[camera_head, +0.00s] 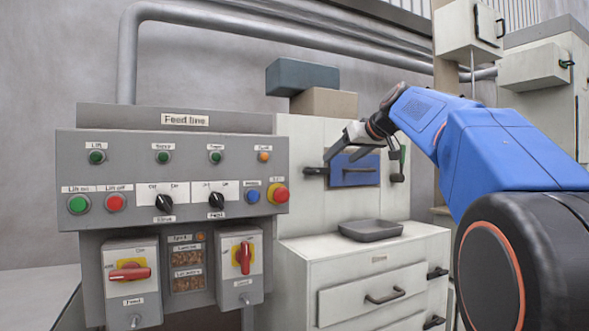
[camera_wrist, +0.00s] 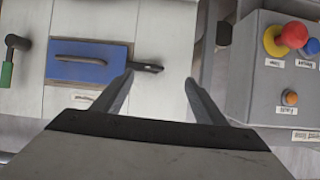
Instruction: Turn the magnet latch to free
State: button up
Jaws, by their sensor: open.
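A blue panel (camera_head: 355,178) with a dark bar handle is set in the pale cabinet front; it also shows in the wrist view (camera_wrist: 88,76). A dark latch lever (camera_head: 316,171) lies roughly level at the panel's left edge; in the upside-down wrist view this lever (camera_wrist: 147,67) is at the panel's right edge. It looks like the magnet latch, but I read no label there. My gripper (camera_head: 341,158) is open in front of the panel and partly covers it. In the wrist view its fingertips (camera_wrist: 160,77) are spread near the lever's outer end, apparently not closed on it.
A green-handled lever (camera_head: 402,160) hangs right of the panel. The Feed line control box (camera_head: 170,180), with buttons and red switches, stands to the left. A grey tray (camera_head: 370,230) sits on the drawer cabinet (camera_head: 340,262) below. Boxes (camera_head: 303,77) stand above.

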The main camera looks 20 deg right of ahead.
notch_tip(320, 180, up, 3)
jog(key=w+d, duration=0.1)
jog(key=w, duration=0.1)
send_near(310, 171)
jog(key=x, duration=0.7)
jog(key=shift+w+d+t, duration=0.3)
jog(key=shift+w+d, duration=0.15)
jog(key=shift+d, duration=0.15)
jog(key=shift+r, duration=0.1)
jog(key=c, duration=1.1)
jog(key=shift+o, duration=0.2)
